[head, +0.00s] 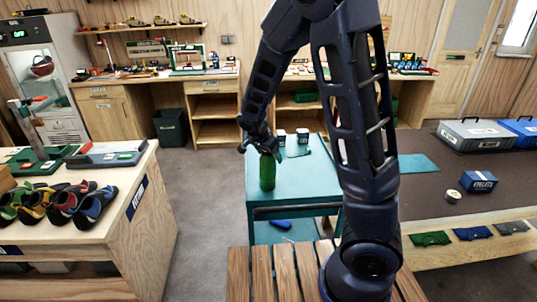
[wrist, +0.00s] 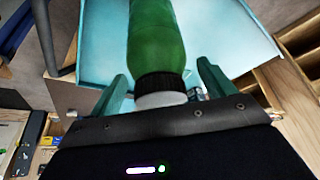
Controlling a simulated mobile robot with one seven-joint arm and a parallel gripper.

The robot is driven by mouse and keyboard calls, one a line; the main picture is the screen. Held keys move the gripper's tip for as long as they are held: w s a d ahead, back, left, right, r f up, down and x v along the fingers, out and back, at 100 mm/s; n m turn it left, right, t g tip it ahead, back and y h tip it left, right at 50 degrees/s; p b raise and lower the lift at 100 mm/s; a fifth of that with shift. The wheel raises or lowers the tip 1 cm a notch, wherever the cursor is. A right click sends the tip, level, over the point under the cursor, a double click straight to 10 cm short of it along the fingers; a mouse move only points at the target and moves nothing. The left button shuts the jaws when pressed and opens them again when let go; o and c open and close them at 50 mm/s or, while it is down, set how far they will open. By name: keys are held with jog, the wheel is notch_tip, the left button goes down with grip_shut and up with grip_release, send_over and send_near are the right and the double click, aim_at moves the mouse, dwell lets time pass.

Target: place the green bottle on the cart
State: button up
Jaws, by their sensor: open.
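The green bottle (head: 267,172) stands upright, apparently on the teal cart (head: 310,182), near the left front corner of its top. My gripper (head: 262,149) is just above the bottle, at its neck. In the wrist view my gripper (wrist: 163,75) is open, with one finger on each side of the bottle (wrist: 155,40). The bottle's black neck and white cap lie between the fingers, with gaps at both sides. The cart's top (wrist: 100,45) shows behind the bottle. The bottle's base is out of the wrist view.
A wooden counter with climbing shoes (head: 92,205) is at left. A dark table with a blue box (head: 478,181) is at right. A slatted wooden surface (head: 262,272) lies in front. Grey floor is clear left of the cart.

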jog(key=v, duration=1.2)
jog(key=s+d+r+n+g+y, duration=0.1)
jog(key=s+d+r+n, duration=0.2)
jog(key=d, duration=0.5)
jog(key=s+d+r+n+y, duration=0.1)
jog(key=s+d+r+y, duration=0.2)
jog(key=d, duration=0.5)
jog(key=s+d+r+n+t, duration=0.1)
jog(key=s+d+r+n, duration=0.1)
jog(key=s+d, duration=0.2)
jog(key=s+d+r+n+t, duration=0.1)
jog(key=s+d+r+n, duration=0.2)
jog(key=s, duration=0.5)
jog(key=shift+s+d, duration=0.4)
jog(key=shift+o, duration=0.5)
